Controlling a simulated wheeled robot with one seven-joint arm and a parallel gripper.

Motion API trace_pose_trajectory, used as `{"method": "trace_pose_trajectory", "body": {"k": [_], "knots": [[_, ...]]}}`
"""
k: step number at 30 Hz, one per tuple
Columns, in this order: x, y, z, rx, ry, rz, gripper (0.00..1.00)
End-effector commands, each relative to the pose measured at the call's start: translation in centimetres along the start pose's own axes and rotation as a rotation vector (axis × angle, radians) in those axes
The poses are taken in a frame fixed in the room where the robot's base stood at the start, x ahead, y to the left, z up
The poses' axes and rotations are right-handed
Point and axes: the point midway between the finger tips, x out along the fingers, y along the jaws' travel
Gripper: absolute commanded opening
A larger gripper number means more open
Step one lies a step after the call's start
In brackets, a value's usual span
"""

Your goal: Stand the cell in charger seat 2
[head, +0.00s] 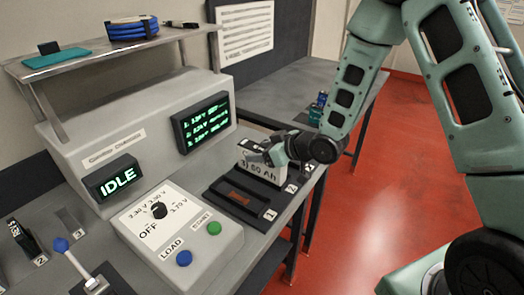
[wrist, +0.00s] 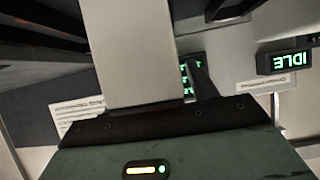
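The cell (head: 262,174) is a pale block marked "50 Ah". In the head view it stands upright, or nearly so, at the rear part of the dark charger tray (head: 222,199), behind seat 1. My gripper (head: 266,153) is at the top of the cell, with its fingers close around it. In the wrist view a broad pale block (wrist: 130,50), apparently the cell, fills the middle close to the camera. Grip contact is not clear.
The charger console with an IDLE display (head: 118,177) and a green text screen (head: 206,122) stands left of the tray. A dial box (head: 165,228) with blue and green buttons is in front. A lever (head: 75,262) is at lower left. Seat 1 (head: 240,197) looks empty.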

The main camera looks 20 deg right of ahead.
Motion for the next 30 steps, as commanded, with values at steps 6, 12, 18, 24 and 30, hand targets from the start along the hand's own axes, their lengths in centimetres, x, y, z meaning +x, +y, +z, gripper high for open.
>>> {"method": "trace_pose_trajectory", "body": {"k": [6, 12, 18, 24, 30], "knots": [[-0.6, 0.1, -0.3, 0.0, 0.0, 0.002, 0.58], [-4.2, 0.1, -0.2, -0.001, 0.001, 0.004, 0.58], [-8.2, 0.1, -0.2, 0.0, 0.001, 0.005, 0.58], [-10.4, 0.0, -0.6, 0.004, -0.004, -0.002, 0.58], [-11.6, 0.0, -0.6, 0.002, -0.002, -0.001, 0.58]]}}
